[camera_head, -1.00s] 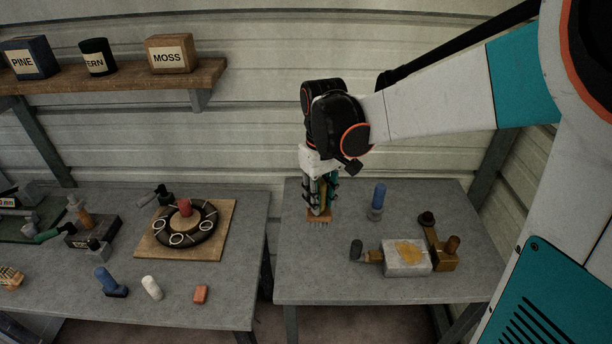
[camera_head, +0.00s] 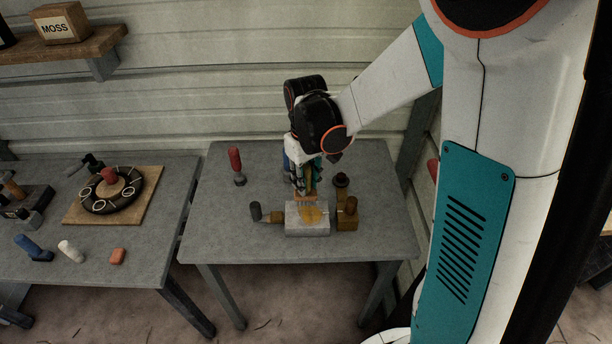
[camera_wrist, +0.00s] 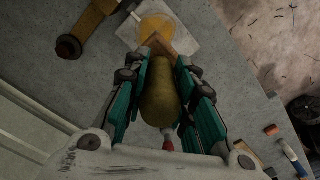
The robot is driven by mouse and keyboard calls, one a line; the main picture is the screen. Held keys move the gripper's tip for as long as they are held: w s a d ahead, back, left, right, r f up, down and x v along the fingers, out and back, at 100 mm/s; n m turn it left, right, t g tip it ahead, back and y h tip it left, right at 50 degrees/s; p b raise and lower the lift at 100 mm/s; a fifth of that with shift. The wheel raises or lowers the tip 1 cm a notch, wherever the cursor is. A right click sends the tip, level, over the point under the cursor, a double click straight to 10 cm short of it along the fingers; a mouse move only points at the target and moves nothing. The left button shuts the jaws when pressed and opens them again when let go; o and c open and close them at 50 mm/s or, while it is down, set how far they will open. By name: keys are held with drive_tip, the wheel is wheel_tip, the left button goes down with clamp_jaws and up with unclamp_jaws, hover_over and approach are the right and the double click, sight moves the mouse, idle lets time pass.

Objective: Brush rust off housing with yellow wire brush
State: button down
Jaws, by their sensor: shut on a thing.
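My gripper (camera_head: 304,184) is shut on the yellow wire brush, fingers on either side of its olive-yellow handle (camera_wrist: 158,95). The brush's brown block (camera_head: 306,197) is at the back edge of the housing, bristles down; I cannot tell whether they touch it. The pale grey housing (camera_head: 306,230) sits on the right-hand table with an orange rust patch (camera_head: 313,215) on top. In the wrist view the patch (camera_wrist: 157,27) shows just beyond the block, on the housing (camera_wrist: 187,30).
A brass-coloured clamp (camera_head: 347,219) with dark knobs is beside the housing. A dark-ended piece (camera_head: 256,212) sticks out left. A red-handled brush (camera_head: 236,162) stands at the back left. The table's front strip (camera_head: 240,245) is clear. A separate table (camera_head: 100,235) holds a ring on a board.

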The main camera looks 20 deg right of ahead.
sight(314, 190)
drive_tip(key=shift+f, duration=0.1)
drive_tip(key=shift+f+b, duration=2)
drive_tip(key=shift+f, duration=0.2)
drive_tip(key=shift+f+b, duration=0.7)
drive_tip(key=shift+f, duration=0.05)
drive_tip(key=shift+s+d+r, duration=0.1)
drive_tip(key=shift+s+d, duration=0.1)
drive_tip(key=shift+d, duration=0.35)
drive_tip(key=shift+s+d+r, duration=0.1)
drive_tip(key=shift+s+d, duration=0.05)
drive_tip(key=shift+d, duration=0.4)
drive_tip(key=shift+a+f, duration=0.1)
drive_tip(key=shift+w+a+f, duration=0.1)
drive_tip(key=shift+w+a, duration=0.05)
drive_tip(key=shift+a, duration=0.35)
drive_tip(key=shift+w+a, duration=0.15)
drive_tip(key=shift+a, duration=0.35)
drive_tip(key=shift+d, duration=0.15)
drive_tip(key=shift+s+d, duration=0.3)
drive_tip(key=shift+d, duration=0.65)
